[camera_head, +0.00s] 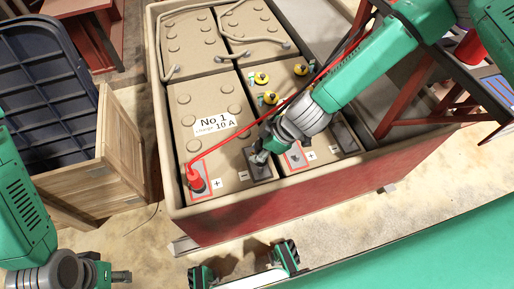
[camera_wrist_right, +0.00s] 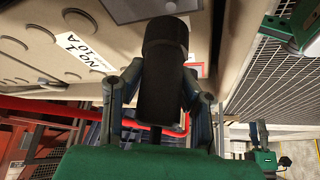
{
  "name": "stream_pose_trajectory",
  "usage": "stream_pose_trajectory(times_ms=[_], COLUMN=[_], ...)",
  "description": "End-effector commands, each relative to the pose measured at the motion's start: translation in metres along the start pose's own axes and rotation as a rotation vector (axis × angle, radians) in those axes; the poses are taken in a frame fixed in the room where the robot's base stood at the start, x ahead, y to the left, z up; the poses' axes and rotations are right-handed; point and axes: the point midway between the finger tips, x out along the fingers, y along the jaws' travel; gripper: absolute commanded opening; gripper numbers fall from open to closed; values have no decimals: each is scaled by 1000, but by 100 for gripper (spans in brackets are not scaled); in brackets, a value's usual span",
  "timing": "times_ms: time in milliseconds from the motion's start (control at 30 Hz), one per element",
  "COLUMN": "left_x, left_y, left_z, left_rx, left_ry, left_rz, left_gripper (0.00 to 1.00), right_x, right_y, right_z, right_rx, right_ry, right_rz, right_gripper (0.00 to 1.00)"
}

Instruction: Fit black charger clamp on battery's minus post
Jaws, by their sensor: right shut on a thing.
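The battery labelled No 1 (camera_head: 205,105) sits in the front left of a red-sided crate. A red clamp (camera_head: 196,180) stands on its plus post. My right gripper (camera_head: 262,153) is over the dark minus patch (camera_head: 262,174) at its front right corner. In the right wrist view, my right gripper (camera_wrist_right: 162,105) is shut on the black clamp (camera_wrist_right: 163,75), whose nose points at the battery top. The minus post is hidden, so I cannot tell whether clamp and post touch. My left gripper (camera_head: 108,273) is low at the left, away from the batteries; its jaws are unclear.
A second battery with yellow caps (camera_head: 270,98) adjoins on the right, its plus patch (camera_head: 297,157) close to my right gripper. A red cable (camera_head: 232,137) runs from the red clamp past my right arm. The crate rim (camera_head: 300,186) rises in front. A wooden box (camera_head: 125,150) stands left.

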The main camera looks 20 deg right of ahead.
Motion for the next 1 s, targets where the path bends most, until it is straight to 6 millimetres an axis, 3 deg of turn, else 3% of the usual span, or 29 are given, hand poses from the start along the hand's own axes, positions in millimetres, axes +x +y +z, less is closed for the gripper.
stream_pose_trajectory(times_ms=[1000], left_x=[42], left_y=[0], left_z=[2], left_rx=[0], left_ry=[1], left_rz=[0], left_gripper=[40], right_x=[49], right_y=[0], right_z=[28], right_rx=[0], right_ry=[0], right_rz=[1], right_gripper=[0])
